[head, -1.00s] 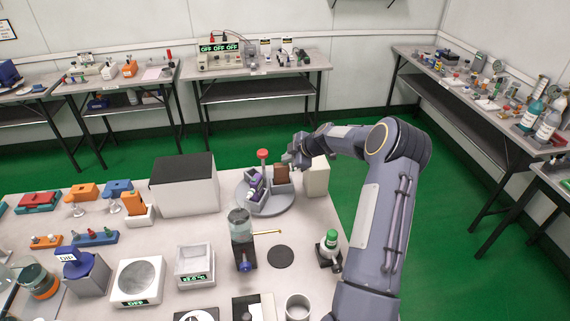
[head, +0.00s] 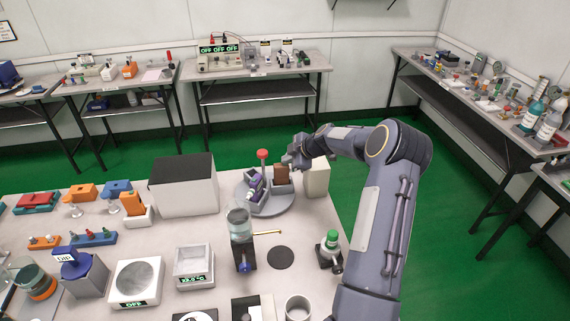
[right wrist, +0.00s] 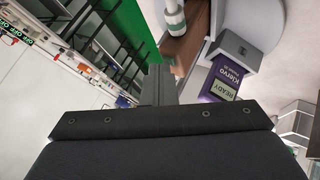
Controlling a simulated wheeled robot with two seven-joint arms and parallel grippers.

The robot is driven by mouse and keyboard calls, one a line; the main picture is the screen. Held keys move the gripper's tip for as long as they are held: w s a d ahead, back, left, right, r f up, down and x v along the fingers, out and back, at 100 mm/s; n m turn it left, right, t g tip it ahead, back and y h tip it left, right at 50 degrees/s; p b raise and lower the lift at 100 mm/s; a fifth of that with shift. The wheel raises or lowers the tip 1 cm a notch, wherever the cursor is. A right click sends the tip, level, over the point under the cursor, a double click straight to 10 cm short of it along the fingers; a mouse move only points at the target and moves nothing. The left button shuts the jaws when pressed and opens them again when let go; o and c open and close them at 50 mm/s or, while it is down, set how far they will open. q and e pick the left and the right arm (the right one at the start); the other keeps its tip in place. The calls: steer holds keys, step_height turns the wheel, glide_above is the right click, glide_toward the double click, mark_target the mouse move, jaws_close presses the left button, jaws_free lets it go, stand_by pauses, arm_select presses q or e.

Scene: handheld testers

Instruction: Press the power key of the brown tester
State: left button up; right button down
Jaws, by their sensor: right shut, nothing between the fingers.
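The brown tester (head: 282,174) stands in a grey holder on the round grey turntable (head: 281,207), at the far side of the table. In the right wrist view its brown side (right wrist: 188,50) shows at the top, partly hidden behind my fingers. I cannot make out its power key. A purple tester (head: 256,187) stands on the same turntable to the left; its label and lit "READY" screen (right wrist: 232,88) show in the right wrist view. My right gripper (head: 292,161) is shut and empty, close beside the brown tester; I cannot tell whether they touch. My left gripper is not in view.
A red knob (head: 263,154) rises from the turntable. A pale box (head: 316,178) stands right of it, close to my right gripper. A large dark-topped box (head: 184,185) stands to the left. A bottle stand (head: 241,235) and a green-topped device (head: 330,247) are nearer.

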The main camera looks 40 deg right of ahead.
mark_target(288, 165)
steer(key=shift+r, duration=0.8)
steer(key=shift+r, duration=2.55)
